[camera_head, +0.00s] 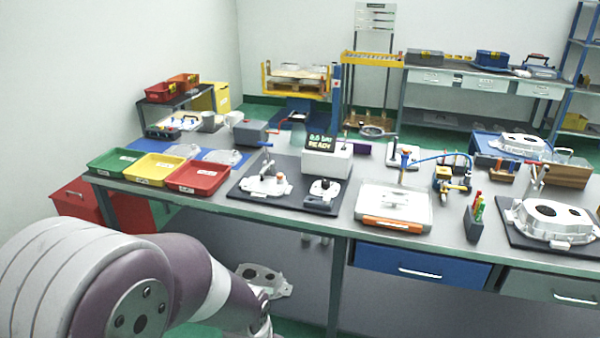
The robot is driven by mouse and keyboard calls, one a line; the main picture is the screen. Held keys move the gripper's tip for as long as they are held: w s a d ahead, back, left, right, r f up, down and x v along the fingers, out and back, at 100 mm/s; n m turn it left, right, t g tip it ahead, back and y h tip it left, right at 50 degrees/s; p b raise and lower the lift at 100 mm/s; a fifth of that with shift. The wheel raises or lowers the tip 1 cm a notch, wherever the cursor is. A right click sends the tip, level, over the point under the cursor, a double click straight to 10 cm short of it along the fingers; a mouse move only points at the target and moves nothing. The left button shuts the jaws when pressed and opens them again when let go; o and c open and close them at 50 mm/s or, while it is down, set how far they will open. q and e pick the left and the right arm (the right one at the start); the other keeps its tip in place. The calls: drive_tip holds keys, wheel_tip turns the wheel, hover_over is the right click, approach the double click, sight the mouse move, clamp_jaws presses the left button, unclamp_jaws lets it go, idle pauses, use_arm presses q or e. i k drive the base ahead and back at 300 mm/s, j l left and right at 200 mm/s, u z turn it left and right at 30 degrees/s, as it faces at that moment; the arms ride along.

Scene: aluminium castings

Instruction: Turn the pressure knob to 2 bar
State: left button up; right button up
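A light grey test box (327,161) stands near the middle of the bench. Its dark display (322,142) shows green text with a bar reading and READY; the digits are too small to read surely. My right gripper is not in view.
Green (114,162), yellow (153,168) and red (198,178) trays stand on the left. A shallow tray with an orange front (393,223), a brass-and-blue fixture (452,178), a tool holder (473,222) and a large casting (552,220) fill the right.

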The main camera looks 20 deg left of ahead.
sight(325, 184)
drive_tip(key=i+j, duration=0.15)
drive_tip(key=i, duration=0.55)
drive_tip(key=i+j, duration=0.15)
drive_tip(key=i, duration=0.55)
drive_tip(key=i+j, duration=0.15)
drive_tip(key=i, duration=0.55)
drive_tip(key=u, duration=0.05)
